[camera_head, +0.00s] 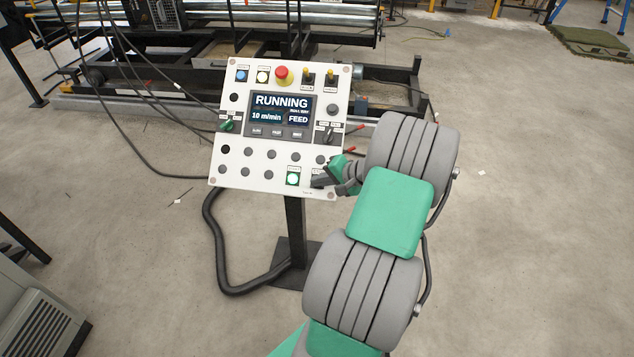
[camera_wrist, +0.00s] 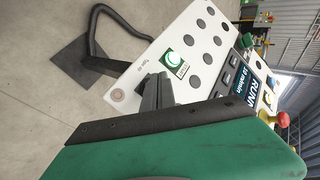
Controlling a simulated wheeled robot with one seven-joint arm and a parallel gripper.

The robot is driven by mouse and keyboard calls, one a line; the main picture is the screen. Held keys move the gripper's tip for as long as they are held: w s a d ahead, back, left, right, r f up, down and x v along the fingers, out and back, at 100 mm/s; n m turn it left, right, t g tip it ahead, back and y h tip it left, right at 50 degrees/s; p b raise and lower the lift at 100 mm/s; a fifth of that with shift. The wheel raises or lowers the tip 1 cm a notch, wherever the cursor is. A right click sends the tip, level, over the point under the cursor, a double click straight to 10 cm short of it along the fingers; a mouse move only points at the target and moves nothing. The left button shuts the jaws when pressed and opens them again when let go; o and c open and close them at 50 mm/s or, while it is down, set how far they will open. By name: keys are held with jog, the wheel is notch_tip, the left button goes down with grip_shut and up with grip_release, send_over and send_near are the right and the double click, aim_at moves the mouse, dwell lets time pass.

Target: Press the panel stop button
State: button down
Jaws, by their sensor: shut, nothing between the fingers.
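The white control panel (camera_head: 240,180) stands tilted on a dark post, and its screen (camera_head: 280,115) reads RUNNING, 10 m/min, FEED. A red mushroom button (camera_head: 284,75) on a yellow base is at the panel's top; it also shows in the wrist view (camera_wrist: 283,119). My gripper (camera_head: 320,181) is shut and empty, just right of this lit button. In the wrist view its dark fingertips (camera_wrist: 158,90) are near it; contact cannot be told.
Several dark round knobs line the lower panel. A black cable (camera_head: 220,255) loops beside the post. Rail machinery (camera_head: 180,90) stands behind.

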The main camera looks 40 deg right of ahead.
jog(key=shift+f, duration=0.1)
jog(key=shift+w+d+f, duration=0.25)
jog(key=shift+w+d+f+b, duration=0.15)
jog(key=shift+f+b, duration=0.2)
jog(key=shift+b, duration=0.2)
dwell(0.6)
jog(key=shift+r, duration=0.1)
jog(key=shift+s+r+p, duration=0.2)
jog(key=shift+r+p, duration=0.25)
jog(key=shift+p, duration=0.1)
jog(key=shift+s+a+r, duration=0.15)
jog(key=shift+a, duration=0.2)
